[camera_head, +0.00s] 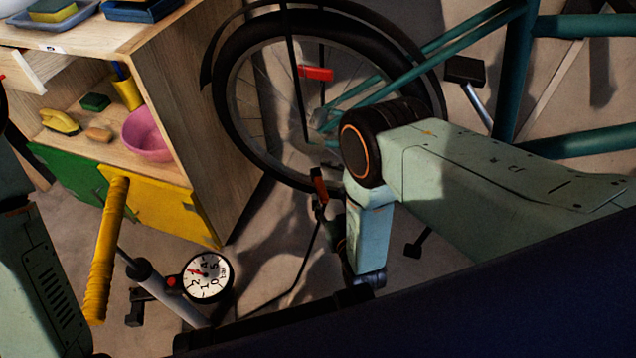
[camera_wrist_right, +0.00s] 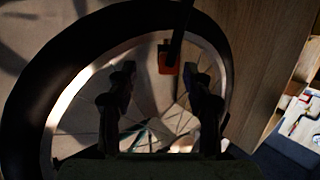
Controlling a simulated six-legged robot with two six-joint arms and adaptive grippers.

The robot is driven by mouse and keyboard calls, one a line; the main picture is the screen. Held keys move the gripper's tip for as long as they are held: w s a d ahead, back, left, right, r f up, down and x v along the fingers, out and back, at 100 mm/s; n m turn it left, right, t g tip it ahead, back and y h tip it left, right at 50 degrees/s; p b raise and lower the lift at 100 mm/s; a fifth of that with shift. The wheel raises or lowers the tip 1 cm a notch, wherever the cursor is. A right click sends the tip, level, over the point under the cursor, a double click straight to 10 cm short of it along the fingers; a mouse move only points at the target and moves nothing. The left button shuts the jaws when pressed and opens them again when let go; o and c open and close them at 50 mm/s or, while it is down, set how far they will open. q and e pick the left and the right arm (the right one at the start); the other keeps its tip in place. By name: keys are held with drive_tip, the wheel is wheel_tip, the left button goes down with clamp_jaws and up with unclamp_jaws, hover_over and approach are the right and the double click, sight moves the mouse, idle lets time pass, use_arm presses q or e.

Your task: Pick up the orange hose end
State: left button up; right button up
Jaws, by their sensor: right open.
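My right gripper (camera_wrist_right: 158,74) is open and empty, one finger on either side. In the head view my right gripper (camera_head: 352,258) is mostly hidden behind its pale green wrist, just below and right of the hose end. Only part of my left arm shows at the left edge; its gripper is out of view.
The floor pump with its white gauge (camera_head: 208,277) and yellow handle (camera_head: 108,245) stands at lower left. A wooden cabinet (camera_head: 205,115) with a pink bowl (camera_head: 148,135) is left of the wheel (camera_head: 222,90). A red reflector (camera_head: 316,73) sits on the wheel.

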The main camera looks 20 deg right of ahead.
sight(322, 190)
drive_tip(key=shift+w+a+f+b, duration=0.1)
drive_tip(key=shift+w+b, duration=0.15)
drive_tip(key=shift+w, duration=0.15)
drive_tip(key=shift+w+a+f+b, duration=0.1)
drive_tip(key=shift+w+b, duration=0.1)
drive_tip(key=shift+w, duration=0.2)
drive_tip(key=w, duration=0.1)
drive_tip(key=w+b, duration=0.2)
drive_tip(key=w, duration=0.1)
drive_tip(key=shift+w+a+f, duration=0.1)
drive_tip(key=shift+a, duration=0.15)
drive_tip(key=shift+c, duration=0.3)
clamp_jaws()
